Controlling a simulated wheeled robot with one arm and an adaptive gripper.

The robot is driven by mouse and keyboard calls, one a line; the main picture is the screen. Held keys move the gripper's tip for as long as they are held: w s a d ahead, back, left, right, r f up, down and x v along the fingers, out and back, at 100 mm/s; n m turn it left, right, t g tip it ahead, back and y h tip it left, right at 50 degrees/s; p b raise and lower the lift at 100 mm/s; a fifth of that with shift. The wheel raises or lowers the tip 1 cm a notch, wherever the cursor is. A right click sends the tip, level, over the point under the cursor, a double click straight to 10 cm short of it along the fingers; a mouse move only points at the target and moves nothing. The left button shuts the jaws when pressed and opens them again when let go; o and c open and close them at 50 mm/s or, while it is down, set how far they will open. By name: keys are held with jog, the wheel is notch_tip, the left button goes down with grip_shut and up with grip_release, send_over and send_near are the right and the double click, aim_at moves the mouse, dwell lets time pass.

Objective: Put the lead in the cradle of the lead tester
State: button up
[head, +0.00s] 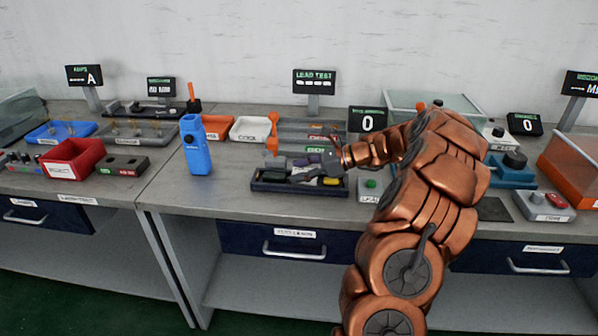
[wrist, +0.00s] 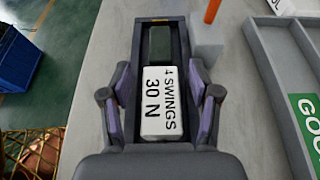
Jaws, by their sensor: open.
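My gripper (head: 318,172) is over the dark tray (head: 262,186) on the bench, beneath the LEAD TEST display (head: 314,82). In the wrist view my gripper (wrist: 160,72) is open, with one finger on each side of a dark narrow frame. I cannot tell whether the fingers touch the frame. I cannot make out a lead or its cradle for certain.
A grey tray (wrist: 262,62) with a green GOOD label is at the right in the wrist view. A blue upright device (head: 196,150) and a red bin (head: 72,160) stand left of the dark tray. Bare bench lies around the blue device.

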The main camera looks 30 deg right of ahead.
jog(key=v, duration=1.1)
jog(key=shift+s+d+r, duration=0.2)
jog(key=shift+d, duration=0.15)
jog(key=s+a+r+n+g, duration=0.1)
jog(key=s+a+n+g, duration=0.3)
jog(key=a, duration=0.8)
jog(key=w+a+r+n+g, duration=0.1)
jog(key=a+n+g, duration=0.35)
jog(key=a, duration=0.75)
jog(key=s+a+f+n+g+h, duration=0.2)
jog(key=s+a+n+h, duration=0.1)
jog(key=s+a+n, duration=0.5)
jog(key=s+f+n+h, duration=0.2)
jog(key=s+n, duration=0.1)
jog(key=s, duration=0.4)
jog(key=s+f+n+g+h, duration=0.1)
jog(key=s+n+h, duration=0.1)
jog(key=s, duration=0.4)
jog(key=s+f+n+h, duration=0.2)
jog(key=s+n+h, duration=0.1)
jog(key=s, duration=0.4)
jog(key=shift+s+a+f+n, duration=0.2)
jog(key=shift+s+f+n, duration=0.15)
jog(key=shift+n, duration=0.5)
jog(key=s+p+v, duration=0.2)
jog(key=p+v, duration=1.2)
jog(key=v, duration=0.1)
jog(key=shift+a+r+t, duration=0.2)
jog(key=shift+r+t, duration=0.05)
jog(key=shift+t, duration=0.1)
